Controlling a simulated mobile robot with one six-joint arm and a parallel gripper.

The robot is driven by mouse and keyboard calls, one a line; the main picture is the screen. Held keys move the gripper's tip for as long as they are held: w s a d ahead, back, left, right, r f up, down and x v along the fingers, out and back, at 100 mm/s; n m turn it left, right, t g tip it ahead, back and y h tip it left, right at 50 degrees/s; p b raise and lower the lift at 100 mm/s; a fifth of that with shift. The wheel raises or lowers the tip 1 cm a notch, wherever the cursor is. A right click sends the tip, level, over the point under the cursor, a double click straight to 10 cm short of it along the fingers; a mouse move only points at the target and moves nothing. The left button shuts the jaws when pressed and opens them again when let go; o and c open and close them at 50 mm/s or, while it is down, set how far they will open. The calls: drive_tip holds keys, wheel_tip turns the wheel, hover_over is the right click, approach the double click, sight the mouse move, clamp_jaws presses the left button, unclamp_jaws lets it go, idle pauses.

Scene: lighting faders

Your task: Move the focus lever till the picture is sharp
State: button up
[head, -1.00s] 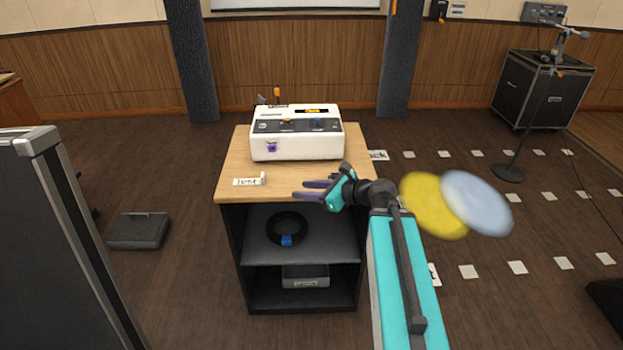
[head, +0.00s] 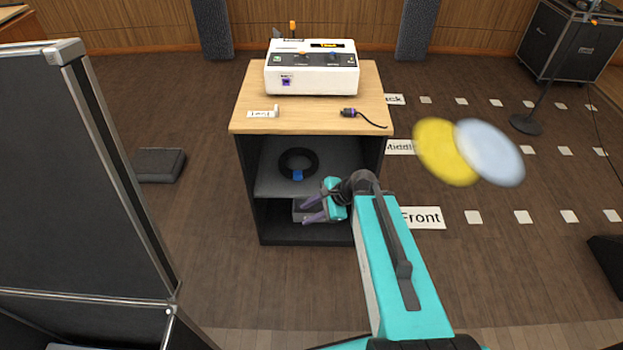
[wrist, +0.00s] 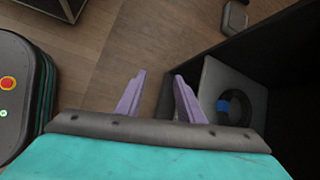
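A white console (head: 311,82) with a dark top panel stands on the wooden top of a small cabinet. It has an upright orange lever (head: 293,27) at its back left, small orange (head: 302,54) and blue (head: 332,54) knobs on the panel, and a purple knob (head: 286,82) on its front. I cannot tell which is the focus lever. Soft-edged yellow (head: 446,152) and pale blue (head: 490,152) discs overlap right of the cabinet. My gripper (head: 307,211) is open and empty, in front of the lower shelf, well away from the console. Its purple fingers (wrist: 160,77) stand apart.
The cabinet top (head: 250,95) also bears a small white tag (head: 262,114) and a dark plug with cable (head: 349,113). A black ring (head: 298,162) lies on the shelf. A tall black case (head: 60,170) stands at left. Floor labels lie at right.

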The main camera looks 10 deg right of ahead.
drive_tip(key=s+d+f+n+g+h, duration=0.1)
drive_tip(key=s+f+n+g+h, duration=0.2)
drive_tip(key=s+f+n, duration=0.6)
drive_tip(key=s+d+f+n+g+h, duration=0.1)
drive_tip(key=s+f+n+g+h, duration=0.2)
drive_tip(key=s, duration=1.8)
wheel_tip(320, 180, down, 11)
drive_tip(key=n+g, duration=0.3)
drive_tip(key=n, duration=0.3)
drive_tip(key=shift+d+r+h, duration=0.15)
drive_tip(key=shift+d+h, duration=0.25)
drive_tip(key=shift+c, duration=0.5)
